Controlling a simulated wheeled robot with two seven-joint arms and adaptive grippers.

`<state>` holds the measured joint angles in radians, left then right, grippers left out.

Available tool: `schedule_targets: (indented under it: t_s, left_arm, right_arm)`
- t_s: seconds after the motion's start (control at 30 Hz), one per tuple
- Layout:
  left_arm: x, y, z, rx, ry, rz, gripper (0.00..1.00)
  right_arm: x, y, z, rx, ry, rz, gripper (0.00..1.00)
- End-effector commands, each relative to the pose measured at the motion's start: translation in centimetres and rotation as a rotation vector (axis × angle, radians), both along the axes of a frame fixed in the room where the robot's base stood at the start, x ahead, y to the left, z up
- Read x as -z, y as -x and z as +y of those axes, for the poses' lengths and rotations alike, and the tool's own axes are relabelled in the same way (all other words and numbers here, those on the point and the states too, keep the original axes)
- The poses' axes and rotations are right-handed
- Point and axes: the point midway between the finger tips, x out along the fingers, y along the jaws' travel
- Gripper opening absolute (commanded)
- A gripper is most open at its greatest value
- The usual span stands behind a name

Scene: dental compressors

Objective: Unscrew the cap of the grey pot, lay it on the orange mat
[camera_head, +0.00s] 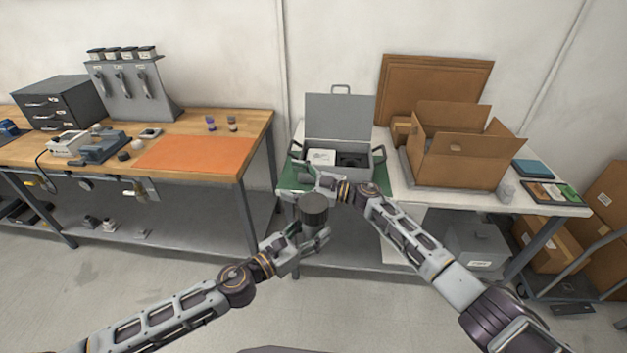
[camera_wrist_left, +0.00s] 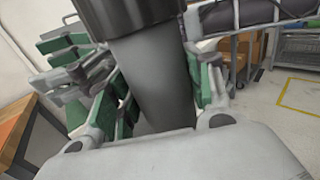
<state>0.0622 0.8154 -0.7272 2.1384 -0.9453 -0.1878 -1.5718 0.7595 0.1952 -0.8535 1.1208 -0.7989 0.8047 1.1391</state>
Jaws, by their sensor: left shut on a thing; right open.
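The grey pot (camera_head: 311,240) is held upright in the air in front of the workbenches, with its dark ribbed cap (camera_head: 314,204) on top. My left gripper (camera_head: 309,234) is shut on the pot's body. In the left wrist view the grey body (camera_wrist_left: 155,80) stands between green-padded fingers, the dark cap (camera_wrist_left: 130,14) above it and cut off by the frame. My right gripper (camera_head: 306,182) is open, just beyond the cap and slightly left of it; whether it touches the cap is unclear. The orange mat (camera_head: 198,154) lies bare on the wooden bench at left.
An open grey case (camera_head: 338,120) stands on the right-hand table behind my right gripper. An open cardboard box (camera_head: 455,150) is right of it. Small tools and a grey drawer unit (camera_head: 56,103) occupy the left bench.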

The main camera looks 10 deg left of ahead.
Motion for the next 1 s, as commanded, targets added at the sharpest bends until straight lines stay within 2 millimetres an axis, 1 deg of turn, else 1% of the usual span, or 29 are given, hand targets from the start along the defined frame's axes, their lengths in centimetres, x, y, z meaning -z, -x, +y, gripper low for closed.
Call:
schedule_targets:
  t_s: [0.03, 0.1, 0.3, 0.4, 0.7, 1.0]
  left_arm:
    - [-0.1, 0.0, 0.0, 0.0, 0.001, -0.002, 0.0]
    - [-0.1, 0.0, 0.0, 0.0, 0.001, -0.002, 0.0]
    - [-0.1, 0.0, 0.0, 0.0, 0.001, -0.002, 0.0]
    - [-0.1, 0.0, 0.0, 0.0, 0.001, -0.002, 0.0]
    - [-0.1, 0.0, 0.0, 0.0, 0.001, -0.002, 0.0]
    - [-0.1, 0.0, 0.0, 0.0, 0.001, -0.002, 0.0]
  right_arm:
    - [-1.1, 0.5, 0.6, -0.033, 0.013, -0.018, 0.81]
    - [-2.3, 1.4, 1.3, -0.082, 0.036, -0.035, 0.81]
    - [-5.1, 4.0, 3.0, -0.213, 0.114, -0.08, 0.81]
    - [-6.3, 5.3, 3.6, -0.273, 0.161, -0.099, 0.81]
    - [-8.5, 9.0, 4.7, -0.432, 0.335, -0.15, 0.81]
    - [-9.6, 12.0, 4.5, -0.546, 0.548, -0.186, 0.81]
